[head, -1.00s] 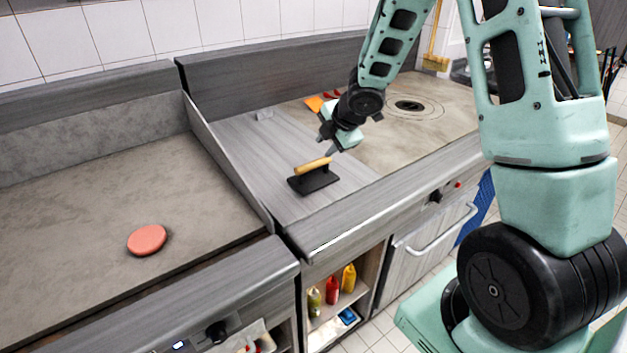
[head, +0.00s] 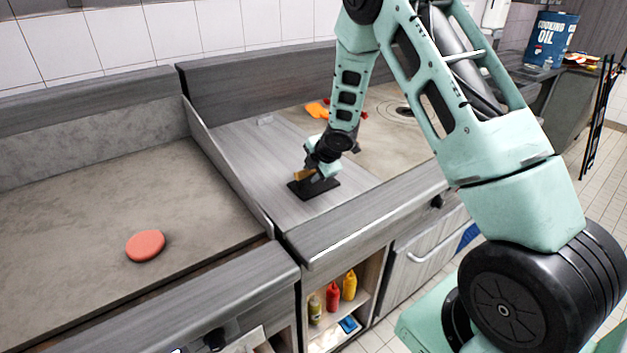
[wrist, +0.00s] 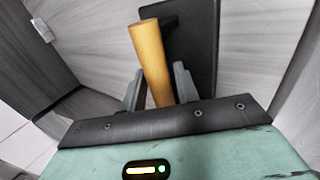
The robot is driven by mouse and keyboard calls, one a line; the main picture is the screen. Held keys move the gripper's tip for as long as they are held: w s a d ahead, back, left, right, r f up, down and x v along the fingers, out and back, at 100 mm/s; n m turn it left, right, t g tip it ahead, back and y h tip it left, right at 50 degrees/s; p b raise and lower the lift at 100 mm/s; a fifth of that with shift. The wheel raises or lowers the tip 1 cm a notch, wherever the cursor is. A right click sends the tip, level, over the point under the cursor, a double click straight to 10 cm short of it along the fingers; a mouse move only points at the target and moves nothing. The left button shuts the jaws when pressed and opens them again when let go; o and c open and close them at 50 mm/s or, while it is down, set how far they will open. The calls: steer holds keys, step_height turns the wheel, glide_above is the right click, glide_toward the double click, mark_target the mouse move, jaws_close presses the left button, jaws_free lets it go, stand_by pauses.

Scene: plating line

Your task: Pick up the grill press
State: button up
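The grill press is a black flat plate (head: 325,189) with a wooden handle (head: 301,175). It lies on the grey counter section in the head view. In the wrist view its handle (wrist: 149,50) runs between my fingers, and its dark plate (wrist: 192,40) lies behind and to the right. My gripper (wrist: 158,82) is open, with a finger on each side of the handle and a small gap showing at the left finger. In the head view my gripper (head: 311,171) is down over the press and hides part of the handle.
A red patty (head: 146,246) lies on the griddle to the left, behind a raised metal divider (head: 228,170). Orange and red items (head: 318,110) lie at the back of the counter. Sauce bottles (head: 333,296) stand on the shelf below.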

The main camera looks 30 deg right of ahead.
jaws_close()
steer(key=shift+r, duration=0.1)
steer(key=shift+w+r, duration=0.1)
